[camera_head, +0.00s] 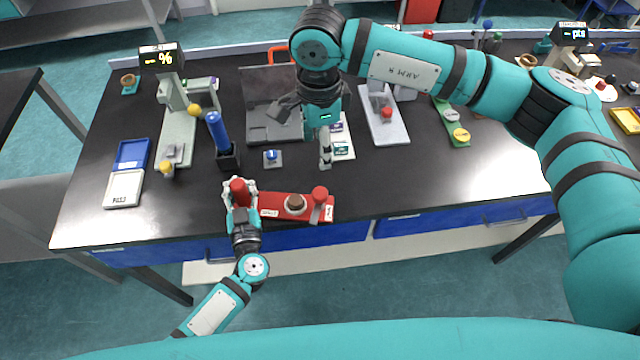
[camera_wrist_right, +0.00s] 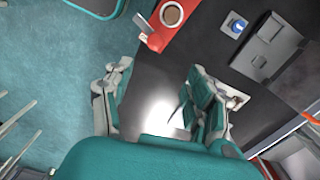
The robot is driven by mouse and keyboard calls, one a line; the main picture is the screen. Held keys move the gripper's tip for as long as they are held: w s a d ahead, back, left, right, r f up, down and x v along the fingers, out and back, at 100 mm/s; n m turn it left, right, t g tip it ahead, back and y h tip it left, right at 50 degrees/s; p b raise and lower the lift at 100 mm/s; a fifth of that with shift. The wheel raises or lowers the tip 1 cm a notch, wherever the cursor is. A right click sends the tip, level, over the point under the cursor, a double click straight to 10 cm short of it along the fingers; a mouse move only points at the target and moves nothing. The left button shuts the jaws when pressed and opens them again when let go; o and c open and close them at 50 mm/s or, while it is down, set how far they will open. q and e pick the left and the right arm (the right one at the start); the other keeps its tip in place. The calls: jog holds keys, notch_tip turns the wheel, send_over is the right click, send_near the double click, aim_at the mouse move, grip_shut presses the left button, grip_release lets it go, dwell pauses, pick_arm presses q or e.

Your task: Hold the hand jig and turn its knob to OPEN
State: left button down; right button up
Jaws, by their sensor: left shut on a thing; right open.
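The hand jig (camera_head: 275,203) is a red plate at the bench's front edge. A red upright handle (camera_head: 239,190) stands at its left end, a round brown piece (camera_head: 295,203) sits in its middle, and a red knob (camera_head: 320,193) tops a grey lever at its right end. My left gripper (camera_head: 240,193) is shut around the handle. My right gripper (camera_head: 302,145) is open and empty above the bench, behind and apart from the knob. In the right wrist view the jig (camera_wrist_right: 184,38) lies beyond the open fingers (camera_wrist_right: 152,75). The small jig labels are unreadable.
A small block with a blue button (camera_head: 272,157), a white card (camera_head: 342,148) and a dark stand with a blue cylinder (camera_head: 228,158) are behind the jig. A grey press plate (camera_head: 385,125) stands further right. The bench right of the jig is clear.

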aim_at(320, 192)
pick_arm(q)
jog(key=shift+r, duration=0.1)
pick_arm(e)
jog(key=f+n, duration=0.1)
jog(key=f, duration=0.3)
jog(key=f+n, duration=0.1)
jog(key=f, duration=0.4)
jog(key=s+f, duration=0.1)
jog(key=f, duration=0.4)
jog(key=shift+f+n, duration=0.2)
jog(key=shift+n, duration=0.2)
jog(key=c, duration=1.2)
jog(key=shift+o, duration=0.2)
jog(key=shift+n, duration=1.2)
jog(key=o, duration=1.2)
jog(key=shift+c, duration=0.2)
